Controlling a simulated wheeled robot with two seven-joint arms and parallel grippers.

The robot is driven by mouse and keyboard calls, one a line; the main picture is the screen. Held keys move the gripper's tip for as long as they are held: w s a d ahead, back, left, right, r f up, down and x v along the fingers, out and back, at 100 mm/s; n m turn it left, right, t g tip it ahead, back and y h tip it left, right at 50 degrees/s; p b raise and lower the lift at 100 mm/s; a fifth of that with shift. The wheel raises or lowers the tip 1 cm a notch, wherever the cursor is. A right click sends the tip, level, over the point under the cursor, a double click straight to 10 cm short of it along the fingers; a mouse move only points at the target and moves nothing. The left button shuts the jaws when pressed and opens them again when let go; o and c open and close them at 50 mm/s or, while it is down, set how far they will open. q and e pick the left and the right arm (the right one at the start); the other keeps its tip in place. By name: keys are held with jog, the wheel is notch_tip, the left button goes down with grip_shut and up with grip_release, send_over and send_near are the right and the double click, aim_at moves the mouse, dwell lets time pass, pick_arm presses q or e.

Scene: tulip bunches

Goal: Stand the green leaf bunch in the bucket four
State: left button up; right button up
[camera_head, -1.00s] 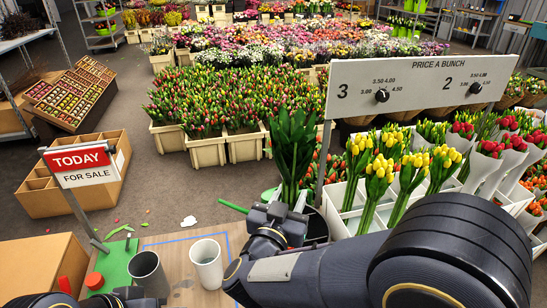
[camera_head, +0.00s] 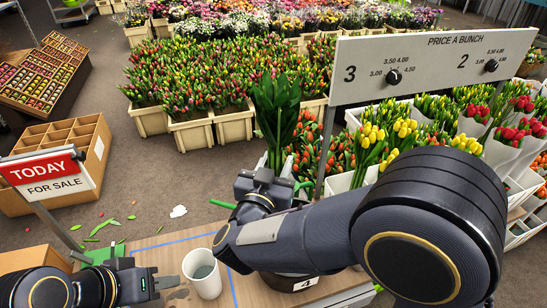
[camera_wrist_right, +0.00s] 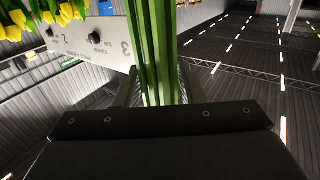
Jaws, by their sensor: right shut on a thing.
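The green leaf bunch (camera_head: 277,108), tall with broad dark leaves, stands upright in my right gripper (camera_head: 270,174), which is shut on its stems. In the right wrist view the green stems (camera_wrist_right: 155,45) run up between the fingers. A dark bucket with a white label 4 (camera_head: 303,285) stands at the front edge, mostly hidden under my right arm. The bunch is above and beyond it, outside it. My left gripper (camera_head: 165,282) is low at the left, beside a white cup (camera_head: 205,275); its jaw gap is unclear.
A price board (camera_head: 430,70) stands behind my right arm, with yellow tulips (camera_head: 385,140) in white holders below it. A TODAY sign (camera_head: 48,172) is at the left. A wooden bench top (camera_head: 165,250) with a blue line lies in front. Leaf scraps lie on the floor.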

jog(key=shift+r, duration=0.1)
jog(key=shift+s+p, duration=0.1)
jog(key=shift+p, duration=0.2)
notch_tip(320, 180, down, 21)
jog(key=b, duration=1.6)
jog(key=shift+f, duration=0.2)
jog(key=shift+f+b, duration=0.4)
jog(key=shift+f, duration=0.1)
jog(key=o, duration=1.8)
jog(key=shift+s, duration=0.1)
